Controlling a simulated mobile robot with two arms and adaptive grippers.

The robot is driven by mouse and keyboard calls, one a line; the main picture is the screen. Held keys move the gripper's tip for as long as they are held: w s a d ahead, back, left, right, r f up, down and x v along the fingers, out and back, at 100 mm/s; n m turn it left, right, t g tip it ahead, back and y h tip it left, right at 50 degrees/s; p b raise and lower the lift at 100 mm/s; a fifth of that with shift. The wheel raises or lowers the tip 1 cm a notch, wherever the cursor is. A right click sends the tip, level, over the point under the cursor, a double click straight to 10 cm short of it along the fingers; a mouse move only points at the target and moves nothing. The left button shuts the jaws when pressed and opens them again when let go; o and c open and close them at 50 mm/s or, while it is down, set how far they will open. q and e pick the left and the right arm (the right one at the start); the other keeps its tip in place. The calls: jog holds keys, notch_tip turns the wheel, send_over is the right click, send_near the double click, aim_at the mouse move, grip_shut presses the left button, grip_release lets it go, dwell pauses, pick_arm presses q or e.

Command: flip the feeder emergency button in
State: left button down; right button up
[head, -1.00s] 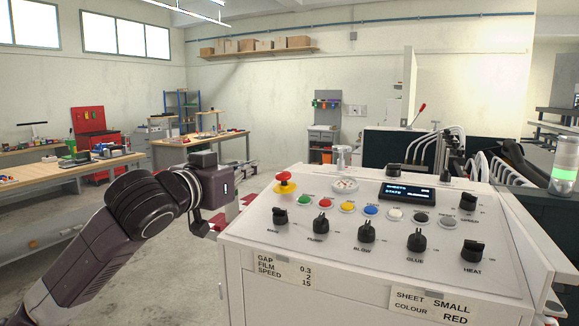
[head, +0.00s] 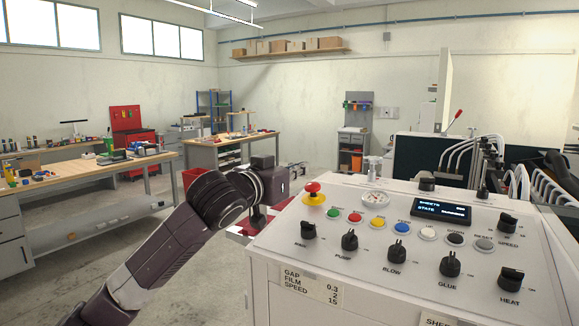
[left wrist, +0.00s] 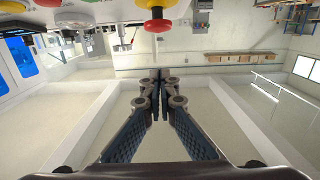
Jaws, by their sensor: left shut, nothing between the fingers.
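The feeder emergency button is a red mushroom head on a yellow collar (head: 313,193) at the far left corner of the white, sloped control panel (head: 385,262). It also shows upside down in the left wrist view (left wrist: 157,26), at the top edge, above the fingers in the picture and apart from them. My left gripper (head: 297,167) is beside the panel's left edge, partly hidden behind my wrist in the head view. Its fingers (left wrist: 160,76) are shut with nothing between them. My right gripper is not in view.
Green (head: 333,213), red and yellow push buttons sit near the emergency button, with a row of black knobs (head: 349,240) in front. A gauge (head: 375,198) and display (head: 438,209) are behind. A red part (head: 243,231) juts out left of the panel. Workbenches stand farther back.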

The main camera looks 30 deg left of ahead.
aim_at(307, 206)
pick_arm(q)
jog(key=w+f, duration=0.1)
jog(key=w, duration=0.1)
jog(key=w+f+p, duration=0.1)
jog(key=w+f, duration=0.1)
jog(key=shift+f, duration=0.55)
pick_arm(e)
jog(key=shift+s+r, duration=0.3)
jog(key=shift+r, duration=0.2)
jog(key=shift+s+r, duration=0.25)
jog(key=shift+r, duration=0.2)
pick_arm(q)
jog(key=shift+w, duration=0.1)
